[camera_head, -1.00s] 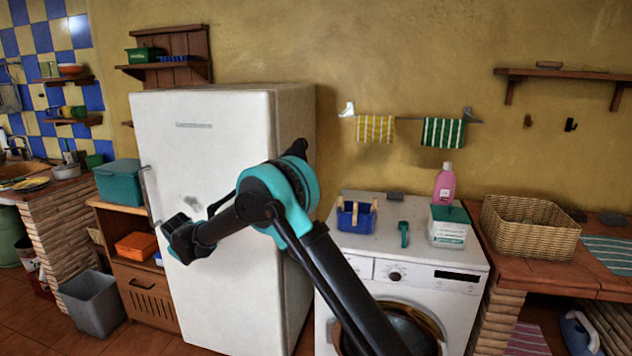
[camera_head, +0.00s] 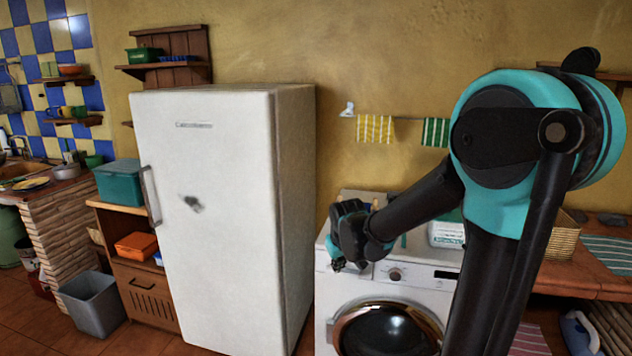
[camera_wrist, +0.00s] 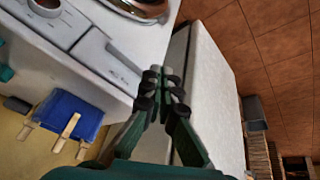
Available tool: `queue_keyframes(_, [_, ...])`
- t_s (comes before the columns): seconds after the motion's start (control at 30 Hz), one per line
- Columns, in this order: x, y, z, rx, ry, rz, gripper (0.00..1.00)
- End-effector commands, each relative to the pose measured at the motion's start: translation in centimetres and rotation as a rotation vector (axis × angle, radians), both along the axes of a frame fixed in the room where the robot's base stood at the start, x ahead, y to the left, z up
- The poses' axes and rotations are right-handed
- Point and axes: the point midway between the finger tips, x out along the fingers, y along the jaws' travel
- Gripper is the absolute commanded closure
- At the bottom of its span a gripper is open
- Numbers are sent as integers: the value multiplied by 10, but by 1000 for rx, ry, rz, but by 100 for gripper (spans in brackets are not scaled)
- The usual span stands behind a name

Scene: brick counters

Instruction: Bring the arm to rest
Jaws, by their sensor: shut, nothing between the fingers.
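My gripper (camera_head: 350,264) is shut and empty. In the head view it hangs in front of the washing machine's (camera_head: 376,292) top left front edge, with my bent arm to its right. In the wrist view my gripper (camera_wrist: 163,78) shows its fingertips together with nothing between them. The washing machine's panel (camera_wrist: 95,48) lies to the left of the fingers there and the white fridge (camera_wrist: 215,100) to the right. I cannot tell whether the fingers touch the machine.
The fridge (camera_head: 220,190) stands left of my gripper, its door shut. A blue basket with clothespins (camera_wrist: 65,115) sits on the washing machine. A wicker basket (camera_head: 563,240) is partly hidden behind my arm. A grey bin (camera_head: 92,301) stands on the floor at left.

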Motion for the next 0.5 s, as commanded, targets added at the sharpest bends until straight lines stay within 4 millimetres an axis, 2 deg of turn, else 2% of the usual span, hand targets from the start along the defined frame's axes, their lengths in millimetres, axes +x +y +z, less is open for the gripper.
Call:
queue_keyframes(0.03, [-22, -23, -4, 11, 9, -45, 100])
queue_keyframes(0.2, [-93, -77, -22, 52, 38, -175, 100])
queue_keyframes(0.3, [-132, -100, -36, 76, 51, -246, 100])
queue_keyframes(0.4, [-164, -113, -49, 95, 62, -302, 100])
queue_keyframes(0.5, [-185, -121, -58, 108, 68, -339, 100])
